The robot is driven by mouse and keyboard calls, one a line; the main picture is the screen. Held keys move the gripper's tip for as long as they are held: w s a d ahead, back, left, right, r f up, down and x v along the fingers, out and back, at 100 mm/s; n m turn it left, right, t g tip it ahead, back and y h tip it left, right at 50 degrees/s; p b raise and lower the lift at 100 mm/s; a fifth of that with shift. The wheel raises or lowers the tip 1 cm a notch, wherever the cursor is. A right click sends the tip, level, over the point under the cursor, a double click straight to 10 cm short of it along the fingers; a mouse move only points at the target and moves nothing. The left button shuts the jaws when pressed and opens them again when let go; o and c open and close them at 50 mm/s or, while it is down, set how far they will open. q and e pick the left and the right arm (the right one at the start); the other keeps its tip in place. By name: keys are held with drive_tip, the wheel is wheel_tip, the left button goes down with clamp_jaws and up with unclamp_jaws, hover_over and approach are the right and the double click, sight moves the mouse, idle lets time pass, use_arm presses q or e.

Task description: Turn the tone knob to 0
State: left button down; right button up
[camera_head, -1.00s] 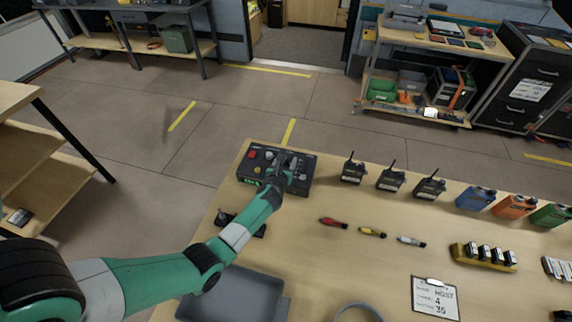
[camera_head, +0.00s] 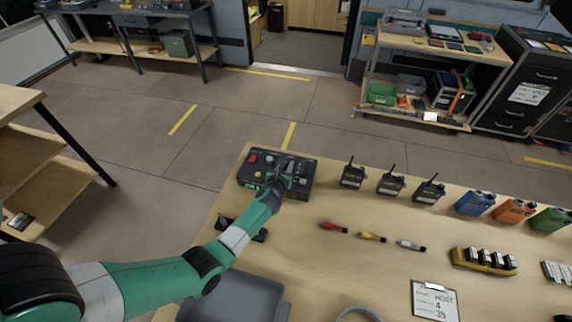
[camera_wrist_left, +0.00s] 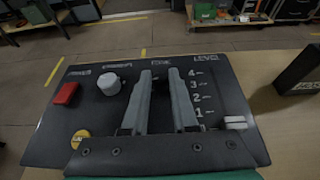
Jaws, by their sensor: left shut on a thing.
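The dark control box (camera_head: 248,171) stands at the far left corner of the wooden table. In the left wrist view its panel (camera_wrist_left: 220,85) has a red power switch (camera_wrist_left: 66,93), a white knob (camera_wrist_left: 109,84), a yellow button (camera_wrist_left: 80,138) and a level slider (camera_wrist_left: 235,122) near mark 1. My left gripper (camera_head: 286,166) reaches down onto the panel. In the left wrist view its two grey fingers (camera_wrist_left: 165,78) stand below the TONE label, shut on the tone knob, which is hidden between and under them. The knob's setting cannot be read. My right gripper is not in view.
Several radios (camera_head: 353,174) stand right of the box, with coloured canisters (camera_head: 475,203) beyond. Small coloured pens or tools (camera_head: 372,237), a battery holder (camera_head: 484,259) and a clipboard (camera_head: 434,301) lie on the table. A grey tray (camera_head: 240,300) is below my left arm.

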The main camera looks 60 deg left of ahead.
use_arm(q)
drive_tip(key=shift+s+a+r+m+t+h+p, duration=0.15)
drive_tip(key=shift+m+t+h+p, duration=0.55)
drive_tip(key=shift+p, duration=1.45)
drive_tip(key=shift+a+r+m+t+h+p, duration=0.25)
drive_tip(key=shift+m+t+h+p, duration=0.4)
drive_tip(key=shift+p, duration=1.45)
drive_tip(key=shift+f+m+h, duration=0.2)
drive_tip(key=shift+m+h, duration=0.25)
drive_tip(key=shift+m, duration=0.2)
drive_tip(key=shift+a+m+t+h, duration=0.15)
drive_tip(key=shift+m+t+h, duration=0.2)
drive_tip(key=shift+m+h, duration=0.05)
drive_tip(key=m+h+b, duration=0.1)
drive_tip(key=h+b, duration=0.1)
drive_tip(key=m+h+b, duration=0.2)
drive_tip(key=m+t+h+b, duration=0.1)
drive_tip(key=m+b, duration=0.1)
drive_tip(key=shift+s+a+f+h+b, duration=0.1)
drive_tip(key=shift+a+f+h+b, duration=0.1)
drive_tip(key=shift+f+h+b, duration=0.15)
drive_tip(key=shift+r+m+h+b, duration=0.25)
drive_tip(key=shift+m+h+b, duration=0.25)
drive_tip(key=shift+h+b, duration=0.1)
drive_tip(key=shift+r, duration=0.1)
drive_tip(key=c, duration=0.8)
unclamp_jaws()
drive_tip(key=shift+o, duration=0.6)
